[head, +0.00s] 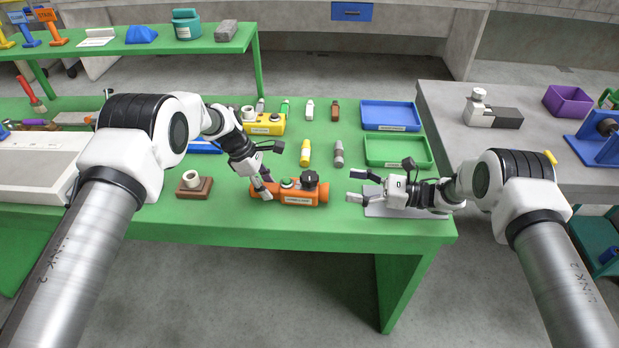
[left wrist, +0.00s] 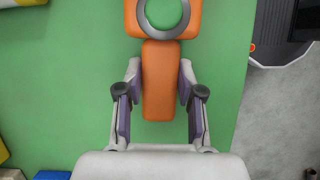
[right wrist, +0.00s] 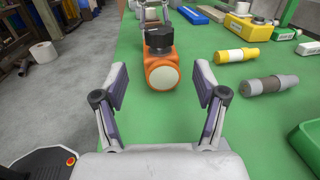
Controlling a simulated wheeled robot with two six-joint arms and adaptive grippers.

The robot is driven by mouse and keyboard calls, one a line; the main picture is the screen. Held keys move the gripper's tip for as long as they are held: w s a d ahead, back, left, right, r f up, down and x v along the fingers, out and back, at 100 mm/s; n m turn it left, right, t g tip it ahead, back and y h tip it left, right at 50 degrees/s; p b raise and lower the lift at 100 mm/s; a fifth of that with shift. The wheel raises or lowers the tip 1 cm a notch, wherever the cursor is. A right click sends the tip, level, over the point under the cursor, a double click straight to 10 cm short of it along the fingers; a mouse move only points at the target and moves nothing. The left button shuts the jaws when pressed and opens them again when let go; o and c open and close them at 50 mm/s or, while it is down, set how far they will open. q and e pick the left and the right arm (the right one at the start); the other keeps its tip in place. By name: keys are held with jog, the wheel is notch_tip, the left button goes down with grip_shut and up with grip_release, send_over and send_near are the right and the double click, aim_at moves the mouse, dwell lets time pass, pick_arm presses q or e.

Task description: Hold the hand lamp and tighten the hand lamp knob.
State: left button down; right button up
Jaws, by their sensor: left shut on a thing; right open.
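The orange hand lamp (head: 296,196) lies on the green table near its front edge. Its black knob (head: 309,177) stands on top toward the right end, with a green part (left wrist: 164,12) nearer the left. My left gripper (head: 262,188) is shut on the lamp's orange handle (left wrist: 160,85), one finger on each side. My right gripper (head: 356,187) is open and empty, to the right of the lamp and apart from it. In the right wrist view the lamp's round pale end (right wrist: 163,78) faces my open fingers, with the black knob (right wrist: 158,40) above it.
A grey plate (head: 378,208) lies under my right gripper. Behind are a yellow cylinder (head: 305,153), a grey cylinder (head: 339,154), a green tray (head: 397,164) and a blue tray (head: 390,128). A brown block with a white ring (head: 194,192) is at left. Green tabletop between lamp and right gripper is clear.

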aim_at(309, 176)
jog(key=a, duration=0.4)
jog(key=w+a, duration=0.1)
jog(key=a, duration=0.2)
jog(key=w+a, duration=0.1)
jog(key=a, duration=0.3)
jog(key=shift+a, duration=0.35)
jog(key=c, duration=1.2)
